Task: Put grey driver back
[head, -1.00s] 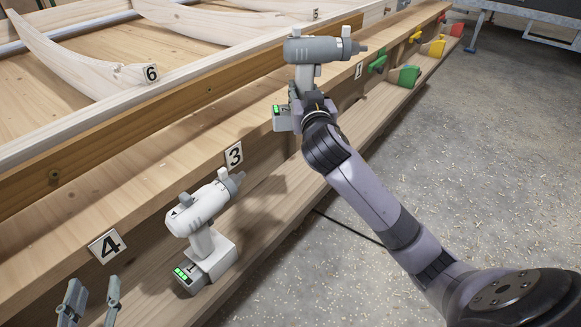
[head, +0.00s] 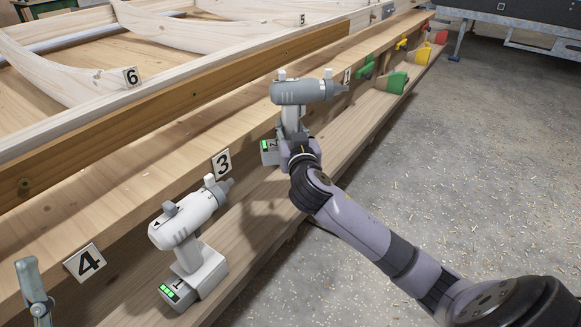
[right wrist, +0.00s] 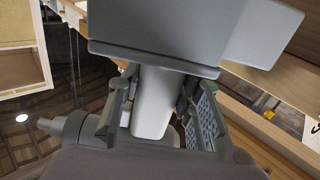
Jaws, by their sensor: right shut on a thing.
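The grey driver (head: 302,91) is upright in my right gripper (head: 294,148), its nose pointing right. Its battery base, marked 2 with green lights, shows at the left of the gripper. In the right wrist view the fingers (right wrist: 160,108) are shut around the driver's pale handle (right wrist: 153,103), with its grey base (right wrist: 165,30) large at the top. The driver is beside the long bench, over or near the lower ledge (head: 237,221); contact with it is unclear. One grey finger of my left gripper (head: 34,290) shows at the lower left; the rest is out of frame.
A paler driver (head: 188,228) marked 1 stands on the ledge at the lower left. The floor (head: 455,180) at the right is open.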

